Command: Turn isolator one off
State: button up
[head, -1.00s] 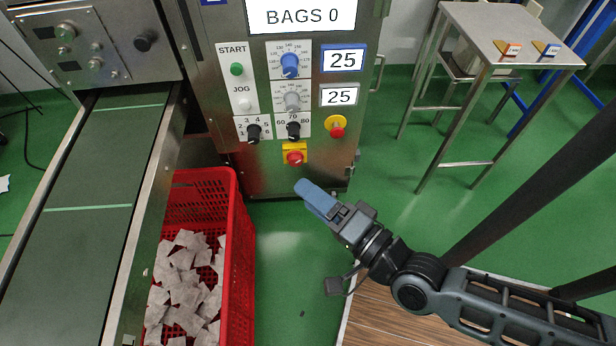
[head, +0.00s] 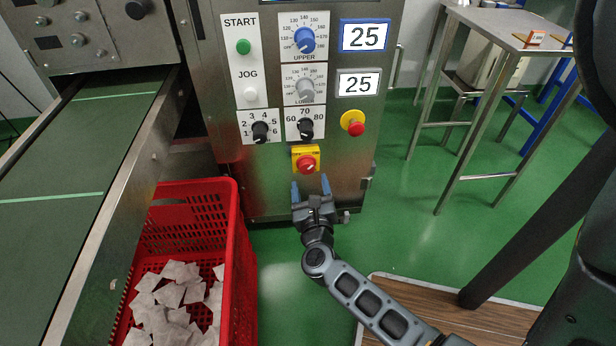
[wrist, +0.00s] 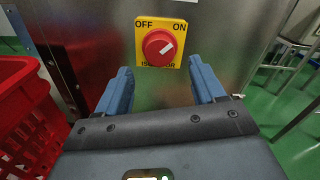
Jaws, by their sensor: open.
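The isolator is a red round knob on a yellow plate (head: 306,163), low on the steel machine front. In the wrist view the knob (wrist: 159,46) carries a white mark pointing up and right, toward the word ON; OFF is printed at upper left. My gripper (head: 311,188) is open and empty, just below the isolator in the head view. In the wrist view its two blue fingers stand apart on either side below the knob, not touching it. No isolator number is readable.
A red and yellow stop button (head: 354,124) sits right of the isolator; black dials (head: 305,129) are above. A red crate (head: 243,250) of teabags stands at lower left beside the conveyor (head: 60,190). A steel table (head: 500,28) stands at right.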

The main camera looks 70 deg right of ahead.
aim_at(308, 171)
jog(key=shift+b+x, duration=0.35)
jog(key=shift+x, duration=2.25)
jog(key=shift+c, duration=0.5)
jog(key=c, duration=1)
jog(key=shift+o, duration=0.2)
